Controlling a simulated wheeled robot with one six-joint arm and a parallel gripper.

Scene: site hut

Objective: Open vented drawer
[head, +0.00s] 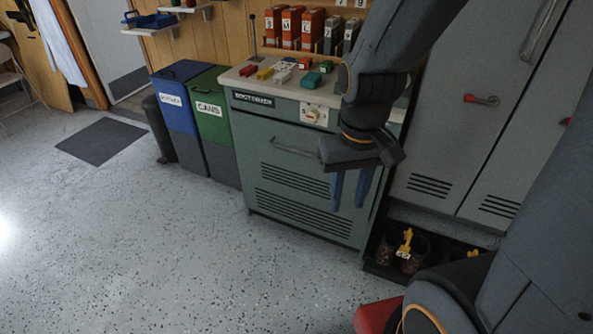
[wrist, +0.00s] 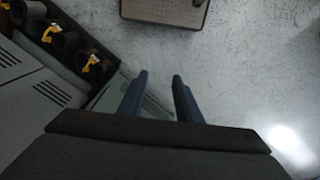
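The vented drawer (head: 305,185) is the large green-grey front of a cabinet labelled as a boot dryer. It has a bar handle (head: 295,148) near its top and two banks of slots below. It looks shut, flush with the cabinet. My gripper (head: 350,190) points down in front of the drawer's right side, right of the handle and apart from it. Its two blue fingers are spread with nothing between them; they also show in the wrist view (wrist: 160,85). My gripper hides part of the drawer's right side. A small part of the green cabinet seems to show beside the fingers in the wrist view.
Blue (head: 175,100) and green (head: 210,108) bins stand left. Grey lockers (head: 440,130) and a boot tray (head: 385,272) are right. The floor (head: 180,240) in front is clear.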

